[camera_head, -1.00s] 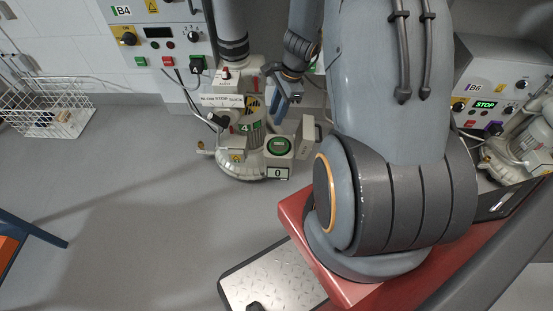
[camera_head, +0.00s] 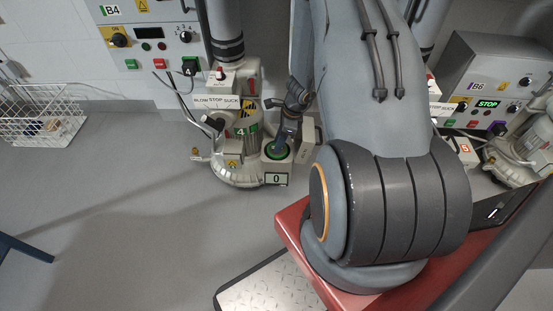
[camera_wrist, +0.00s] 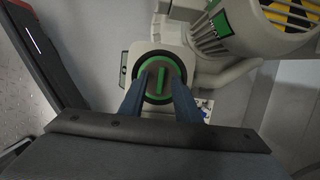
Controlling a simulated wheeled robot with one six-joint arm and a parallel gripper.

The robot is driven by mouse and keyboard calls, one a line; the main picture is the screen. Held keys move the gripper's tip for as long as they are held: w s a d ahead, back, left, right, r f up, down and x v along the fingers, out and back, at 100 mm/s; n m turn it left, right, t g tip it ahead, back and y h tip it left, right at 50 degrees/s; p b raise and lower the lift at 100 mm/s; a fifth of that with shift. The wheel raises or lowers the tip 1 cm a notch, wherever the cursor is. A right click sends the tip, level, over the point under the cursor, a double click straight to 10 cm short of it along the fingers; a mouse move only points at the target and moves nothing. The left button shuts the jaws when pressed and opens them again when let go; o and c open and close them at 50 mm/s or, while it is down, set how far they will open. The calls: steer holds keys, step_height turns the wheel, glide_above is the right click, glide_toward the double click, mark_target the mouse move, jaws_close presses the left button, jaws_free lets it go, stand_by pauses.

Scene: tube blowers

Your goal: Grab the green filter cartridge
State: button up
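The green filter cartridge (camera_head: 272,154) sits in its housing at the front right of the blower (camera_head: 236,163), beside the "0" display. In the wrist view the cartridge (camera_wrist: 160,60) shows as a green ring around a dark recessed face with an upright green grip bar. My gripper (camera_head: 280,146) is over the cartridge. In the wrist view my gripper (camera_wrist: 162,76) has its two blue-grey fingers apart, tips over the ring, one on each side of the bar. A gap shows between bar and fingers. The fingers hide the lower sides of the ring.
The housing's open lid (camera_head: 307,142) stands just right of the cartridge. The "BLOW STOP SUCK" valve (camera_head: 217,101) and a hose rise behind. Control box B4 (camera_head: 150,45) hangs on the wall. A wire basket (camera_head: 40,115) stands far left.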

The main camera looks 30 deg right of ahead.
steer(key=shift+f, duration=0.15)
jaws_close()
stand_by(1.4)
